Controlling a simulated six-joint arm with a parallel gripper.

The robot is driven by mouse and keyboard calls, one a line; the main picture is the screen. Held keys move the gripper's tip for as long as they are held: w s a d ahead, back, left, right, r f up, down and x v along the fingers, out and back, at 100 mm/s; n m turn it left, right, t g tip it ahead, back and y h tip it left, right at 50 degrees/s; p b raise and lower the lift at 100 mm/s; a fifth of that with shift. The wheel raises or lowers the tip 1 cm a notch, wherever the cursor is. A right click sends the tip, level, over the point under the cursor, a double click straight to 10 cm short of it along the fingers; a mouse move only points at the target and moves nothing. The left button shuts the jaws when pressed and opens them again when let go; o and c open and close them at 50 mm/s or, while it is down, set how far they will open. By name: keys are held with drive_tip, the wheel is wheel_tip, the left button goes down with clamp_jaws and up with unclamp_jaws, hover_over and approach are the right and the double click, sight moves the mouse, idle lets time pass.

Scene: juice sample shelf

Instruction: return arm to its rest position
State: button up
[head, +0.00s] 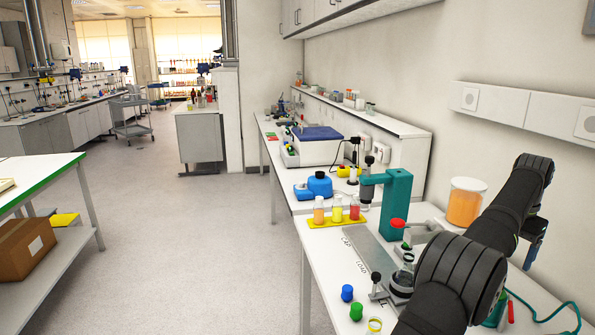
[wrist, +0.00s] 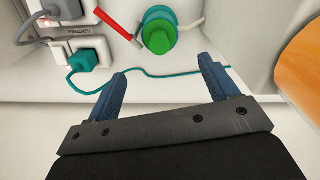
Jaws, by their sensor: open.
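My black arm reaches in from the lower right of the head view, over the right part of the white bench (head: 318,262). My gripper (head: 535,243) is at its far end near the wall, partly hidden by the arm. In the wrist view my gripper (wrist: 162,68) has its two blue fingers apart with nothing between them. A green knob or cap on a teal round base (wrist: 158,35) lies beyond the fingertips, apart from them.
A lidded jar of orange liquid (head: 466,201) stands close left of my arm. A teal stand (head: 397,196), a yellow rack (head: 322,222) with three filled vials, and loose blue (head: 347,292) and green (head: 356,311) caps are on the bench. A teal cable (wrist: 150,75) crosses the wrist view.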

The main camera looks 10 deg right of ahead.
drive_tip(key=shift+f, duration=3.1)
wheel_tip(320, 180, up, 9)
wheel_tip(320, 180, down, 12)
drive_tip(key=shift+r, duration=0.1)
drive_tip(key=shift+a, duration=0.1)
